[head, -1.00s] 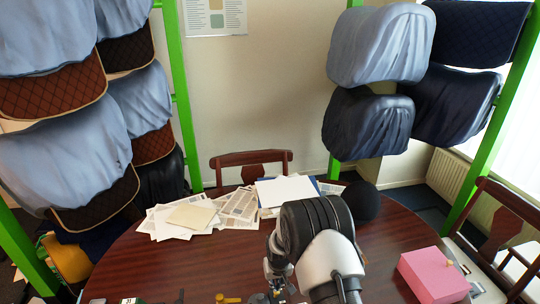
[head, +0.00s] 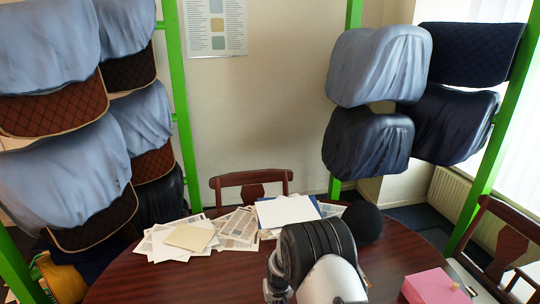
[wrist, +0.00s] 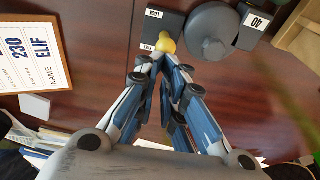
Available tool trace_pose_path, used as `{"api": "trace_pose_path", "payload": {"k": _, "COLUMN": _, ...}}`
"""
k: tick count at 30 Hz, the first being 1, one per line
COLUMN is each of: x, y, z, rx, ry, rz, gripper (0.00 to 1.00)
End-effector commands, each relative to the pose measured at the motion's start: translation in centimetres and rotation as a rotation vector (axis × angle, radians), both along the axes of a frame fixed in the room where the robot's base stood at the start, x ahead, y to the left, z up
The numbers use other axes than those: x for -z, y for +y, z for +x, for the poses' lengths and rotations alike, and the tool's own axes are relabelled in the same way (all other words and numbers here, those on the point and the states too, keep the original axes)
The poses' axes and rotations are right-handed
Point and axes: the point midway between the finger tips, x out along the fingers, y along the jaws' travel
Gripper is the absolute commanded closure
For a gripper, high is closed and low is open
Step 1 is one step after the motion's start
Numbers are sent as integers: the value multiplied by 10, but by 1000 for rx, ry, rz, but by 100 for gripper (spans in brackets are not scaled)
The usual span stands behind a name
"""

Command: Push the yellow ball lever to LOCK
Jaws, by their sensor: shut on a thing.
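The yellow ball (wrist: 167,46) of the lever shows in the wrist view, on a dark grey block (wrist: 166,22). The block has one white label reading LOCK at its far end and a second, unclear label at its near end. The ball is beside the near label, away from LOCK. My gripper (wrist: 160,56) is shut on the yellow ball lever, with its fingertips together at the ball. The fingertips hide part of the lever.
A grey round part (wrist: 208,34) and a block marked 40 (wrist: 257,22) stand right of the lever. A clipboard name card (wrist: 33,50) lies left. In the head view, papers (head: 190,237), a dark round thing (head: 362,222) and a pink block (head: 434,287) are on the table.

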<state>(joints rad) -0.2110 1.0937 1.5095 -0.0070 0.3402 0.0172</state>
Motion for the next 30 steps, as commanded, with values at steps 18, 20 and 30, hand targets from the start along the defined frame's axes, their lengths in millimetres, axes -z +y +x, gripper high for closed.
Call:
{"api": "trace_pose_path", "payload": {"k": 18, "x": -54, "y": 0, "z": 1, "rx": 0, "ry": -2, "rz": 0, "gripper": 100}}
{"api": "trace_pose_path", "payload": {"k": 20, "x": -59, "y": 0, "z": 1, "rx": 0, "ry": -2, "rz": 0, "gripper": 100}}
{"api": "trace_pose_path", "payload": {"k": 30, "x": -64, "y": 0, "z": 1, "rx": 0, "ry": -1, "rz": 0, "gripper": 100}}
